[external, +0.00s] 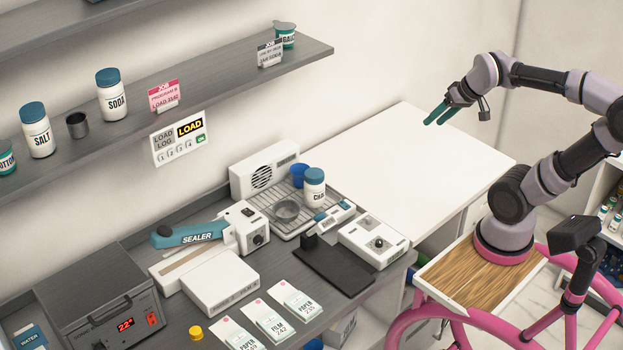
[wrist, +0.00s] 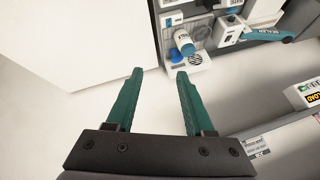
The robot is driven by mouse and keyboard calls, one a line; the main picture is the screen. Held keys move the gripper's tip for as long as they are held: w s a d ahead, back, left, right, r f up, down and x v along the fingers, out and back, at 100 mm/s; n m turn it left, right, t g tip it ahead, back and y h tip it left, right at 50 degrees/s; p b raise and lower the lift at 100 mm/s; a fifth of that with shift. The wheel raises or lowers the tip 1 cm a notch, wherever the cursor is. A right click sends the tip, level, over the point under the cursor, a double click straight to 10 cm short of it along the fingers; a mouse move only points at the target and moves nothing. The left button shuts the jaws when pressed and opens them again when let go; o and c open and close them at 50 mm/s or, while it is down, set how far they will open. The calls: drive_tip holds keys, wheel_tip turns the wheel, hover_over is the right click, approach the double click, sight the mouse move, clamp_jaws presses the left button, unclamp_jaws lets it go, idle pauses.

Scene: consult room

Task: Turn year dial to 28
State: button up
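My gripper (external: 436,116) is over the bare white worktop at the back right, far from the devices on the grey counter. In the wrist view my gripper (wrist: 160,74) has its two green fingers apart with nothing between them. A white box with a dark round knob (external: 378,243) stands near the counter's right end. A small white block with blue parts (external: 334,216) lies just behind it. The sealer (external: 247,229) also has a round dial on its front. No year marking is legible, so I cannot tell which dial is the year dial.
A wire rack (external: 270,219) carries a white jar with a blue lid (external: 314,188) and a grey bowl. A dark mat (external: 333,266), several printed packets and an oven box (external: 105,309) share the counter. The white worktop (external: 420,160) is clear. Shelves (external: 210,75) overhang the counter.

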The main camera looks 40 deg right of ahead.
drive_tip(key=w+a+f+n+g, duration=0.3)
drive_tip(key=w+a+f+n, duration=0.3)
drive_tip(key=f, duration=0.3)
drive_tip(key=n+g+h, duration=0.2)
drive_tip(key=n+g, duration=0.1)
drive_tip(key=n, duration=0.5)
approach(369, 219)
wheel_tip(369, 219, down, 8)
drive_tip(key=shift+w+a+f, duration=0.1)
drive_tip(key=shift+w+f, duration=0.05)
drive_tip(key=shift+f, duration=0.05)
clamp_jaws()
